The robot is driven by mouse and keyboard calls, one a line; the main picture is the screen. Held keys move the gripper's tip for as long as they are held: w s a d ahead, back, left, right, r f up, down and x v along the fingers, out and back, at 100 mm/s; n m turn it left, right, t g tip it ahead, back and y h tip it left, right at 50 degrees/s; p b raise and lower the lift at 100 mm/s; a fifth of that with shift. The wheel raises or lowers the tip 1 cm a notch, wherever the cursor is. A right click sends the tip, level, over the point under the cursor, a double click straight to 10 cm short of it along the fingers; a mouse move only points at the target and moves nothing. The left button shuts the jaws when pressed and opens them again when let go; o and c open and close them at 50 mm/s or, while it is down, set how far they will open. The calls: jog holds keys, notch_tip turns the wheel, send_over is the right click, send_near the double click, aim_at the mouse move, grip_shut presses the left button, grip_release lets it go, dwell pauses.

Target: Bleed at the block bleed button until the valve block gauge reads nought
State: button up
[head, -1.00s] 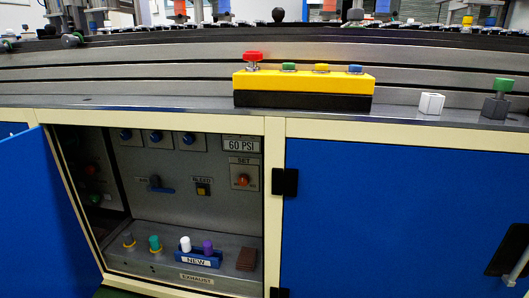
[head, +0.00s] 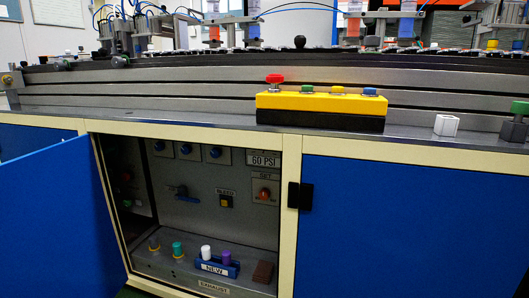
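The bleed button (head: 225,201) is a small yellowish square on a dark mount, under a BLEED label on the grey back panel (head: 241,228) inside the open cabinet. Three round blue-centred fittings (head: 186,149) sit in a row at the panel's top. I cannot tell whether one is the valve block gauge, and I can read no needle. A 60 PSI plate (head: 263,161) is at the upper right, above an orange-red SET knob (head: 265,194). A blue lever (head: 187,196) is left of the bleed button. My gripper is not in view.
The blue cabinet door (head: 55,215) stands open at left; a closed blue door (head: 415,225) is at right. A blue NEW holder (head: 217,267) with a white and a purple piece stands on the cabinet floor. A yellow button box (head: 322,101) sits on the counter above.

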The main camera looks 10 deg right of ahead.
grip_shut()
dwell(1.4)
